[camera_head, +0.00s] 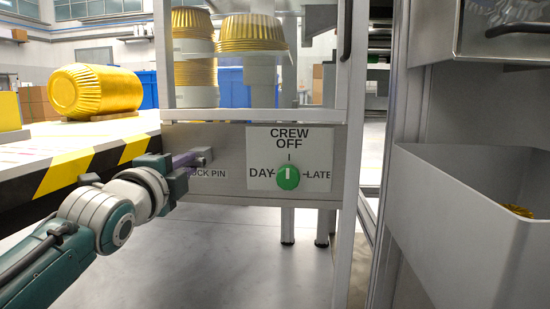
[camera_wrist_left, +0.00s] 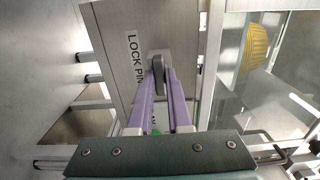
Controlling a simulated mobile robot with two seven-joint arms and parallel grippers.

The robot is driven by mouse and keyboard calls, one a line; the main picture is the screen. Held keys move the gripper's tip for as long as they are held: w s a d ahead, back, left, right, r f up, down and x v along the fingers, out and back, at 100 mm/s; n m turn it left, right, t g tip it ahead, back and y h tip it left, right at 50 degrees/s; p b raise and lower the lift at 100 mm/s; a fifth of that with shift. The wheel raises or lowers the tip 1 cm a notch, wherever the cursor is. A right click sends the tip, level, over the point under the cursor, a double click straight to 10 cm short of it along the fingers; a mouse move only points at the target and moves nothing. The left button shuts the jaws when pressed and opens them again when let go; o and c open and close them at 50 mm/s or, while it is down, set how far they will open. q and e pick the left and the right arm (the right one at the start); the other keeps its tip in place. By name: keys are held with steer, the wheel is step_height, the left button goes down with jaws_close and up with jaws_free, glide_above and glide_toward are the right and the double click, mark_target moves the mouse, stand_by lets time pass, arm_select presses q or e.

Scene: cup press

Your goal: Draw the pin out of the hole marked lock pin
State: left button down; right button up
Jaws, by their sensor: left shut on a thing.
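My left gripper (camera_head: 196,157) reaches the grey panel from the left, at the label "LOCK PIN" (camera_head: 208,174), which its wrist partly covers. In the left wrist view, its two purple fingers (camera_wrist_left: 159,88) are shut on a grey pin (camera_wrist_left: 157,66). The pin is at a small grey plate on the panel, beside the LOCK PIN label (camera_wrist_left: 134,68). The hole itself is hidden, and I cannot tell how deep the pin sits in it. My right gripper is not in view.
A green knob (camera_head: 288,178) on a white plate marked CREW OFF, DAY and LATE is right of the gripper. Gold cup stacks (camera_head: 195,72) stand above the panel. A striped table edge (camera_head: 90,163) is at left, a grey bin (camera_head: 465,220) at right.

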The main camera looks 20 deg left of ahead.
arm_select(q)
steer(key=shift+s+d+p, duration=0.1)
steer(key=shift+s+p, duration=0.2)
steer(key=shift+s, duration=0.05)
steer(key=shift+s+d+p, duration=0.1)
steer(key=shift+s+p, duration=0.2)
steer(key=shift+p, duration=0.05)
steer(key=shift+p+v, duration=1.85)
steer(key=shift+v, duration=0.5)
